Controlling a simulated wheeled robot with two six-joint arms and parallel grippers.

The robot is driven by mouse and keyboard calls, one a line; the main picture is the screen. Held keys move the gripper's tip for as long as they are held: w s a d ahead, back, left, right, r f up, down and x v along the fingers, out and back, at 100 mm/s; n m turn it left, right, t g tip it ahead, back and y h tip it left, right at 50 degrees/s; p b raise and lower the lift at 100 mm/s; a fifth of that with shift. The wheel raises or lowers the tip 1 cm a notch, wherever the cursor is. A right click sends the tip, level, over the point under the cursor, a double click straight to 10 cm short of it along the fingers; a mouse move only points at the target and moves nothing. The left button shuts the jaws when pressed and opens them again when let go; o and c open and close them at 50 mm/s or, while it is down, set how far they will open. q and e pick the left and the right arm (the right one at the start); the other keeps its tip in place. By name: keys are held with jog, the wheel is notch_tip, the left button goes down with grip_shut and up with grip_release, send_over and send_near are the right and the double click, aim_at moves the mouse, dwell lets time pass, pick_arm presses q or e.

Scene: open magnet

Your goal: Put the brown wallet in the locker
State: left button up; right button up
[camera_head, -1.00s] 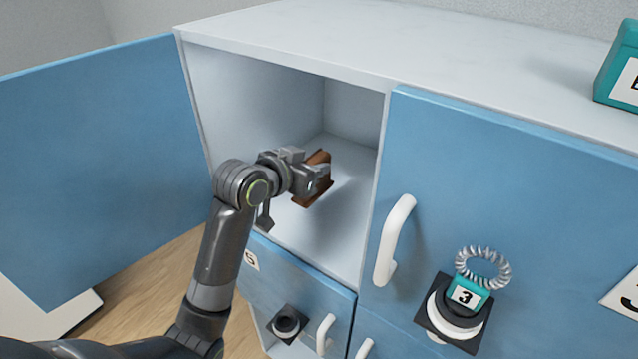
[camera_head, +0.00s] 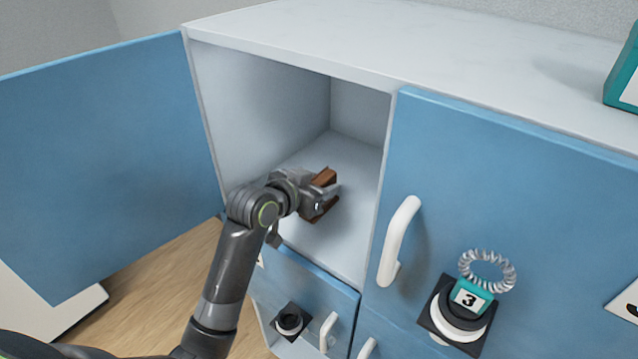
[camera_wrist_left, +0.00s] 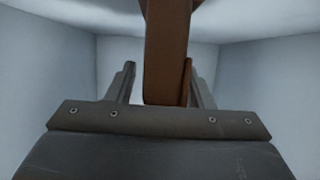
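The brown wallet (camera_head: 325,177) is inside the open upper-left locker compartment (camera_head: 352,160), at its floor near the front. In the left wrist view the wallet (camera_wrist_left: 166,60) stands upright between the two fingers. My left gripper (camera_head: 324,197) reaches into the compartment at the wallet. Its fingers are spread, with a gap on the wallet's left side; the right finger is close to it, and I cannot tell whether they touch. The gripper hides part of the wallet in the head view. My right gripper is not in view.
The blue locker door (camera_head: 110,160) stands wide open at left. A closed blue door (camera_head: 520,190) with a white handle (camera_head: 399,240) is at right, with a number 3 key tag and coil (camera_head: 487,271). A teal object (camera_head: 622,80) sits on top at right.

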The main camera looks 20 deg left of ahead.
pick_arm(q)
jog(key=shift+r, duration=0.1)
jog(key=v, duration=1.2)
jog(key=shift+b, duration=0.3)
